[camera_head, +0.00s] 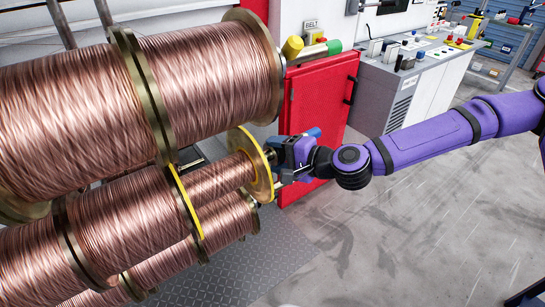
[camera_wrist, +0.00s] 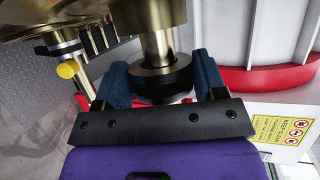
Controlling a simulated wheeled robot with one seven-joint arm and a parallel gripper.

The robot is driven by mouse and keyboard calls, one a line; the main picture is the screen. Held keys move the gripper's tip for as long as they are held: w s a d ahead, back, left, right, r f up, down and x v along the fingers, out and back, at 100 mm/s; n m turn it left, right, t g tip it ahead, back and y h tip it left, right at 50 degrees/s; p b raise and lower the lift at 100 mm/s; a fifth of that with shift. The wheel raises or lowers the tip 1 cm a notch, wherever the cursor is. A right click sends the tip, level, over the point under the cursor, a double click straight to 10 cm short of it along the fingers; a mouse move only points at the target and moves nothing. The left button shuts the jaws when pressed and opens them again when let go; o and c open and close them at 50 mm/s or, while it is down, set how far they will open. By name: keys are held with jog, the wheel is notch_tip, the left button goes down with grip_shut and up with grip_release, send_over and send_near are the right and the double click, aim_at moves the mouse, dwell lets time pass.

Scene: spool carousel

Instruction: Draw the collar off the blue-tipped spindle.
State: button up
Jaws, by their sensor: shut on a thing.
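My gripper (camera_head: 297,152) reaches in from the right to the end of a copper-wound spool with a yellow-rimmed flange (camera_head: 262,165). In the wrist view my gripper (camera_wrist: 162,78) has its two blue fingers on either side of a dark round collar (camera_wrist: 160,88) and is shut on it. A bare metal spindle (camera_wrist: 157,45) runs from the collar up to a brass flange. In the head view the collar is hidden by my gripper. A blue piece (camera_head: 314,132) shows above my gripper; I cannot tell whether it is the spindle's tip or a finger.
Large copper spools (camera_head: 210,75) fill the left. A red cabinet (camera_head: 320,95) stands close behind my gripper. The floor at lower right is open.

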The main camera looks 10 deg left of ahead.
jog(key=w+d, duration=0.4)
jog(key=shift+w+r, duration=0.15)
jog(key=shift+w, duration=0.15)
dwell(0.5)
jog(key=w+d, duration=0.5)
jog(key=w, duration=0.2)
jog(key=shift+d, duration=0.4)
dwell(0.9)
jog(key=shift+w+d, duration=1.25)
jog(key=shift+w, duration=0.15)
jog(key=shift+d, duration=0.1)
jog(key=s+d, duration=0.7)
jog(key=d, duration=0.2)
jog(key=shift+s, duration=0.4)
